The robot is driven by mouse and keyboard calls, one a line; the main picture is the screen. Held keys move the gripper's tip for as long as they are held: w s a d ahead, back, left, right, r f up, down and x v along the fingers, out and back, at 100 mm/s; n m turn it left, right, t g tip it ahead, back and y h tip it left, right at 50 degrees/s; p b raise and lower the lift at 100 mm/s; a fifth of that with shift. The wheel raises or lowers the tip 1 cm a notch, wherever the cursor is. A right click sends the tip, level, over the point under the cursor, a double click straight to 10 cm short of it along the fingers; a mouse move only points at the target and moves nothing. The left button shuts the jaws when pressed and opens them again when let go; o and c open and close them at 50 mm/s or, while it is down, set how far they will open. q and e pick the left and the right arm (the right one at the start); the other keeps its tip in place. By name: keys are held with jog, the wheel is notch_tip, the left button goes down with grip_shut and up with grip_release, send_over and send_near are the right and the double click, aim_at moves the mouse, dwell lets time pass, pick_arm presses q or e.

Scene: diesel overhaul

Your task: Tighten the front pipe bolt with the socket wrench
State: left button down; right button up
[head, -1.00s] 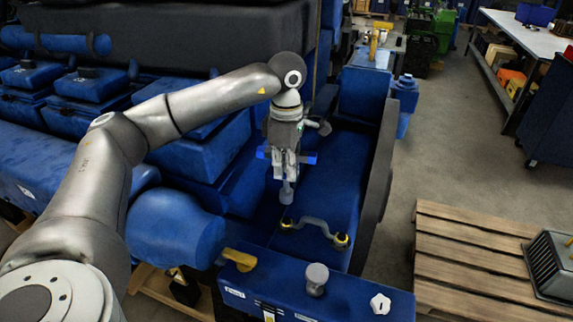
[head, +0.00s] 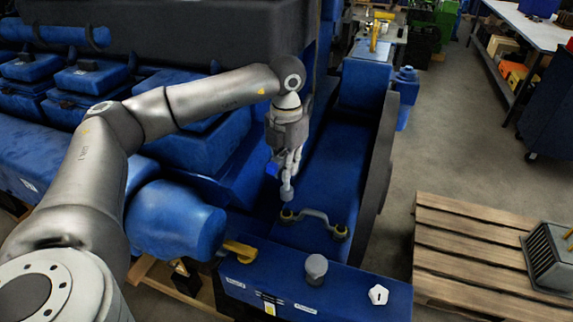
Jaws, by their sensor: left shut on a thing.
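My left gripper (head: 290,157) points down over the blue engine deck and is shut on the socket wrench. The wrench's blue handle (head: 274,169) shows at the left of the fingers, and its grey socket end (head: 287,191) hangs below them. The rest of the wrench is hidden by the gripper. A grey curved pipe (head: 315,214) lies on the deck with a yellow-ringed bolt at each end, a left pipe bolt (head: 287,215) and a right pipe bolt (head: 340,232). The socket is just above the left bolt; a small gap shows. My right gripper is out of view.
A blue box front (head: 345,291) with a grey knob (head: 316,268), a white hexagonal knob (head: 378,295) and a yellow handle (head: 240,251) stands nearer. A dark upright plate (head: 374,185) borders the deck at right. A wooden pallet (head: 465,245) lies beyond.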

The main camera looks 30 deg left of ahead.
aim_at(287, 189)
pick_arm(q)
jog(key=n, duration=0.4)
jog(key=shift+f+n+b, duration=0.35)
jog(key=shift+f+n, duration=0.05)
jog(key=n, duration=0.4)
jog(key=shift+f, duration=0.25)
notch_tip(287, 189, down, 2)
jog(key=shift+f+b, duration=0.25)
jog(key=shift+b, duration=1)
jog(key=shift+f, duration=0.35)
